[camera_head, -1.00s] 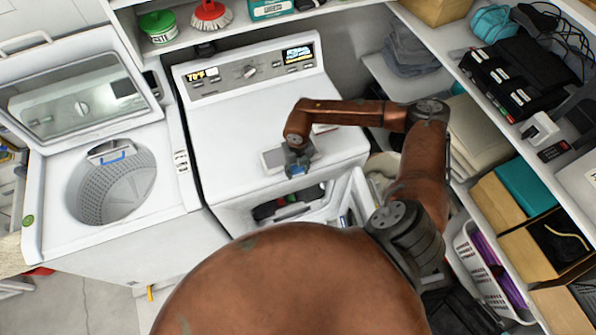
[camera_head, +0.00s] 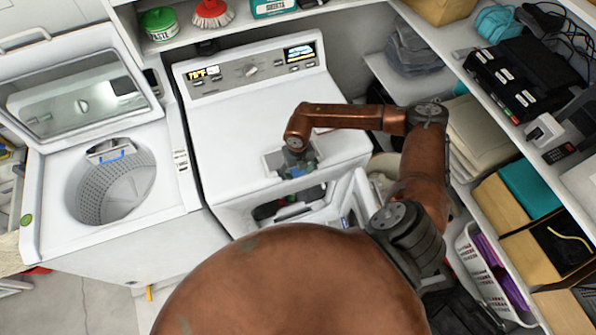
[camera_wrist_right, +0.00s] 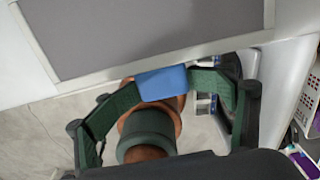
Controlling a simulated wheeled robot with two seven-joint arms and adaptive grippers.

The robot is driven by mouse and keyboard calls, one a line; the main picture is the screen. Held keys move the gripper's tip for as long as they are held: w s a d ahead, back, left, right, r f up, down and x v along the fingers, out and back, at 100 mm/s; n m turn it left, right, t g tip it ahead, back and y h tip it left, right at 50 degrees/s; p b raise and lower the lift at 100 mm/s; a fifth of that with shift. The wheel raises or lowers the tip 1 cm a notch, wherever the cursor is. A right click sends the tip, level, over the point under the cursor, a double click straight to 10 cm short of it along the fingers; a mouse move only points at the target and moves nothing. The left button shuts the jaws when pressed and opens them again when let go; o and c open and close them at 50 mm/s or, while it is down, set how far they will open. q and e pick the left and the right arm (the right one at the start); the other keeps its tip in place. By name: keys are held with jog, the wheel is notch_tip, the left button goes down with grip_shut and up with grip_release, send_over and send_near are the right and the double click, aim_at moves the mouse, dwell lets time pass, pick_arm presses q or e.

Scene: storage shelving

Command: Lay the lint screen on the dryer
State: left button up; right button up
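The lint screen (camera_wrist_right: 150,30) is a flat grey mesh panel with a pale frame and a blue handle (camera_wrist_right: 162,83). My right gripper (camera_wrist_right: 163,86) is shut on the blue handle, with a green-padded finger at each end of it. In the head view the right gripper (camera_head: 298,166) is over the front part of the white dryer (camera_head: 235,125). Part of the screen (camera_head: 272,160) shows there beside the gripper, roughly flat at the dryer top. I cannot tell whether it touches the top. My left gripper is not in view.
The dryer's front door (camera_head: 350,200) hangs open below the top. A washer with raised lid (camera_head: 75,97) stands at left. Shelves with boxes and a black device (camera_head: 525,80) line the right; a white basket (camera_head: 480,265) stands low. Most of the dryer top is clear.

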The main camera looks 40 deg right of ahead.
jog(key=shift+o, duration=0.2)
jog(key=shift+s+d+r, duration=0.2)
jog(key=shift+s+d, duration=0.05)
jog(key=shift+s, duration=0.1)
jog(key=shift+w, duration=0.15)
jog(key=shift+r, duration=0.15)
jog(key=shift+r, duration=0.35)
notch_tip(320, 180, up, 11)
jog(key=shift+r, duration=0.1)
dwell(0.4)
